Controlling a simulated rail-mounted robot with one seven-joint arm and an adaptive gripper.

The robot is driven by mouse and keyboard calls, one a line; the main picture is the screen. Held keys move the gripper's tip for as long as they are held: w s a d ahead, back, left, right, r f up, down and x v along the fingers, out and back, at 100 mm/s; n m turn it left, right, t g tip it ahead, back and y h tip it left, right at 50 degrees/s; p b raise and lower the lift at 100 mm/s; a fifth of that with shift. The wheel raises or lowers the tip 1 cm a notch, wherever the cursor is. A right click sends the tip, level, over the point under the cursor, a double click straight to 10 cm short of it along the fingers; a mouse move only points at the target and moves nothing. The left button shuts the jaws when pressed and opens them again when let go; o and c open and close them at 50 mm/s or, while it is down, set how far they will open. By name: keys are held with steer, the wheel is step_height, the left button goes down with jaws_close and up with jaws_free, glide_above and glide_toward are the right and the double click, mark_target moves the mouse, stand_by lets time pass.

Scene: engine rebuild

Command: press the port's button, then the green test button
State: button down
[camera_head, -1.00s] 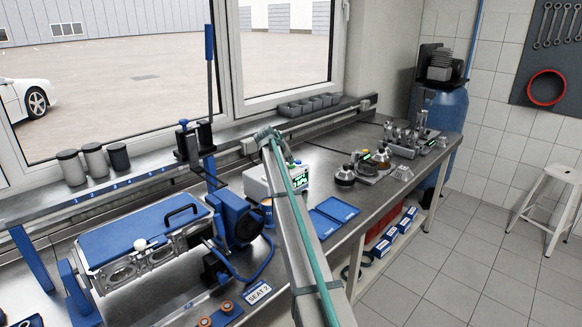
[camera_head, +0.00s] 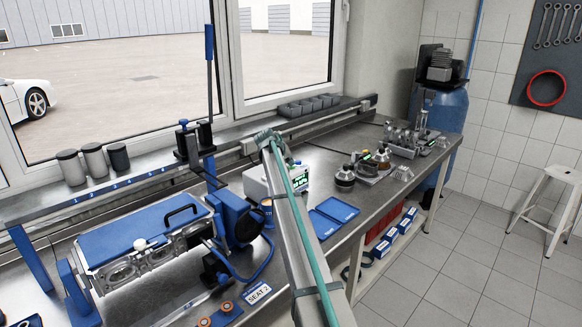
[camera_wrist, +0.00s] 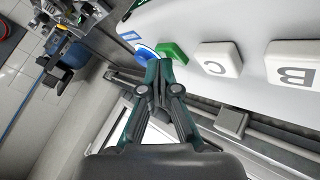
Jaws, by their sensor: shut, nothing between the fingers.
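In the wrist view my gripper (camera_wrist: 158,72) is shut and empty. Its fingertips are at the lower edge of the round blue button (camera_wrist: 145,52) and the green button (camera_wrist: 172,53) on a white panel (camera_wrist: 225,22). I cannot tell whether they touch either button. A white key marked C (camera_wrist: 220,59) and a white key marked B (camera_wrist: 293,64) sit to the right. My gripper cannot be made out there.
A blue-topped engine part (camera_head: 140,235) and a blue fixture (camera_head: 238,220) stand left of the box. Instruments (camera_head: 345,177) stand further right on the bench. A window rail runs behind.

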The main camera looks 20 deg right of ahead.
steer(key=shift+r, duration=0.85)
steer(key=shift+r, duration=0.1)
steer(key=shift+r+p, duration=0.95)
steer(key=shift+r, duration=1.5)
